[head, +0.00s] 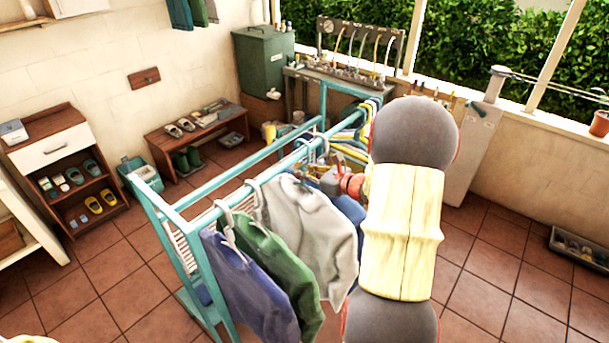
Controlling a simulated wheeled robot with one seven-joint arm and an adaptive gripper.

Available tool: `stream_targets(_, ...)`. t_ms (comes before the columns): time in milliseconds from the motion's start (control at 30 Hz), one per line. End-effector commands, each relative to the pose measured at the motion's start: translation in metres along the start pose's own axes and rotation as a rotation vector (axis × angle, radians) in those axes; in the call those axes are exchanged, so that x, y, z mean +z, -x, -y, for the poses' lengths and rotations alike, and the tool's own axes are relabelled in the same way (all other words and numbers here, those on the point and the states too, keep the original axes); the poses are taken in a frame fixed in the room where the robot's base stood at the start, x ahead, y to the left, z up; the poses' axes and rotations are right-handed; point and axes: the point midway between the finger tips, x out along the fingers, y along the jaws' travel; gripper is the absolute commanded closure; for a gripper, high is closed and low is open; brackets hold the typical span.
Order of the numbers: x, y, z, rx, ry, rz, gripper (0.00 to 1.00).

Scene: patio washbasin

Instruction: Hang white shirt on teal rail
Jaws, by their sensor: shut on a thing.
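The white shirt (308,228) hangs at the teal rail (285,165), just right of a green shirt, with its body hanging down freely. My gripper (333,181) is small in the head view, at the shirt's upper right by the rail. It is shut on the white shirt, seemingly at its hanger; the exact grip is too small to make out. Whether the white shirt's hook sits over the rail cannot be told. My arm hides part of the rack's right side.
A green shirt (272,262) and a purple-blue shirt (245,290) hang on the rail's near end. A blue garment (350,208) shows behind the white shirt. Colored hangers (350,132) crowd the far end. A shoe bench (190,135) and shoe cabinet (60,150) stand left.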

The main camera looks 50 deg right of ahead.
Motion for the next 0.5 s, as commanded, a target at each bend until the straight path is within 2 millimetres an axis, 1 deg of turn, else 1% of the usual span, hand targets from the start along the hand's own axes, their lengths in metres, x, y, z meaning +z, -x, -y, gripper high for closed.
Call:
stream_targets(133, 0.0017, -0.0056, -0.0003, 0.001, 0.0, 0.001, 1.0)
stream_targets(500, 0.0022, -0.0064, 0.0, 0.0, 0.0, 0.001, 1.0)
